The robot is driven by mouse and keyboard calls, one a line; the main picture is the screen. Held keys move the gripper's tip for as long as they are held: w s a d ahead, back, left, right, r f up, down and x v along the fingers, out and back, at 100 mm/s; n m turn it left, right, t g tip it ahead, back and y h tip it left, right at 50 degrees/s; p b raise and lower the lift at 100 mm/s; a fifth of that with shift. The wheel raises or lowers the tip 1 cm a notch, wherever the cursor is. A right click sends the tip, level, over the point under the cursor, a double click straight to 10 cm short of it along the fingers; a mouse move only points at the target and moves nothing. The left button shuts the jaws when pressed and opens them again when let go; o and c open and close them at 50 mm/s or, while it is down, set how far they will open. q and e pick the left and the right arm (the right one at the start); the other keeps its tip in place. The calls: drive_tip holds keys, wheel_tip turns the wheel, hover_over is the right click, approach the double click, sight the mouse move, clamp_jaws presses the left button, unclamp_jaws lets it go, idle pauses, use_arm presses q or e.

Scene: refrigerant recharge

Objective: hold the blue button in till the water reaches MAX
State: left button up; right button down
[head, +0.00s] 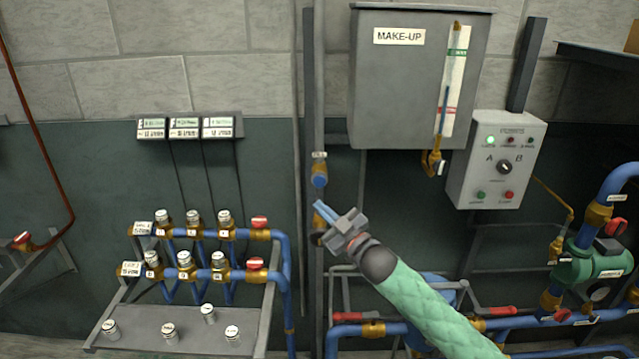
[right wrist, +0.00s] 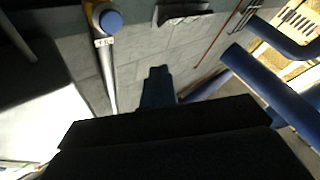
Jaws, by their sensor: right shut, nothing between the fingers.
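The blue button (head: 320,181) sits in a brass fitting on the grey vertical pipe, left of the grey MAKE-UP tank (head: 400,90). My right gripper (head: 320,208) is shut and empty, its fingertips just below the button and apart from it in the picture. In the right wrist view the button (right wrist: 110,20) is at upper left, and the shut fingers (right wrist: 158,75) point to its right. The sight gauge (head: 452,85) on the tank shows a blue water column ending above the red mark and below the green mark. My left gripper is out of view.
A control box (head: 497,160) with a lit green lamp hangs right of the tank. A valve manifold (head: 200,250) on blue pipes stands at left, above a shelf with loose caps. Red-handled valves and a green pump (head: 590,260) are at lower right.

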sight(319, 181)
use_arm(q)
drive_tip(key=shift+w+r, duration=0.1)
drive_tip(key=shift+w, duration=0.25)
use_arm(e)
drive_tip(key=shift+w, duration=0.1)
